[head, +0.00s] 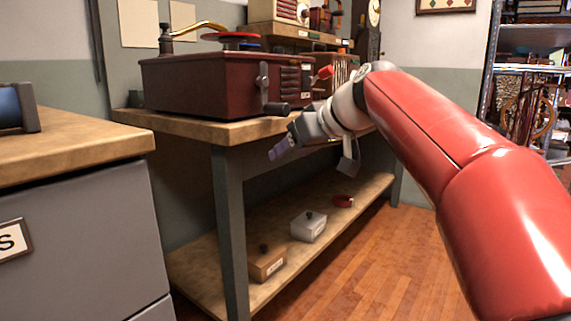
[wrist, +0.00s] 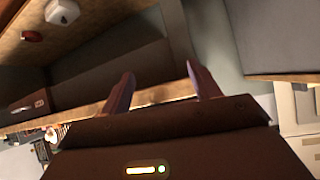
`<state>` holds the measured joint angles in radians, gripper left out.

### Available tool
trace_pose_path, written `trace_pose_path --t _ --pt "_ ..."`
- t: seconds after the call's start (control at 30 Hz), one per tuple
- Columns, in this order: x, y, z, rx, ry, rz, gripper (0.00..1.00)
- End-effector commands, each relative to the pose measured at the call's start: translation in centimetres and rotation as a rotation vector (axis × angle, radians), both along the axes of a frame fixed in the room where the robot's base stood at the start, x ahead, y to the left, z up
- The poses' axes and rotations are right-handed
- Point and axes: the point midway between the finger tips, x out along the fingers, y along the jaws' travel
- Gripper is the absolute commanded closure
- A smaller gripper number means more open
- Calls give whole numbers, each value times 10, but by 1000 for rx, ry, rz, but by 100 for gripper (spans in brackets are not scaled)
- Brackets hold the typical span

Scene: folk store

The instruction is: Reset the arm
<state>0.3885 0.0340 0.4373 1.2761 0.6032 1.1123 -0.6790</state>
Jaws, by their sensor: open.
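My red arm (head: 440,130) reaches from the lower right into the head view. My gripper (head: 280,150) is in front of the wooden workbench's edge, just below and right of the dark red box-shaped machine. In the wrist view my gripper (wrist: 160,88) shows two purple-grey fingers spread apart with nothing between them. The edge of the workbench shows behind the fingers, and the view is strongly tilted. The gripper appears empty and apart from the objects on the lower shelf.
The dark red machine (head: 215,85) with a brass arm stands on the workbench (head: 180,124). The lower shelf (head: 205,275) holds a brown box (head: 268,265), a white box (head: 308,228) and a red item (head: 343,201). A grey cabinet (head: 80,235) stands left. Open wood floor (head: 375,265) lies right of the shelf.

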Motion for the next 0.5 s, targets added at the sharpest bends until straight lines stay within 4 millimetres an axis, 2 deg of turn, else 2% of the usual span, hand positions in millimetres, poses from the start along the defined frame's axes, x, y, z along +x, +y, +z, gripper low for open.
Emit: trace_pose_path --t 0.03,0.13,0.3,0.5 --pt "-22 1 -21 -44 48 -53 38" --pt "-62 -11 -63 -112 135 -177 38" --pt "-137 -50 -135 -188 249 -382 38" --pt "-208 -89 -203 -217 328 -541 38"
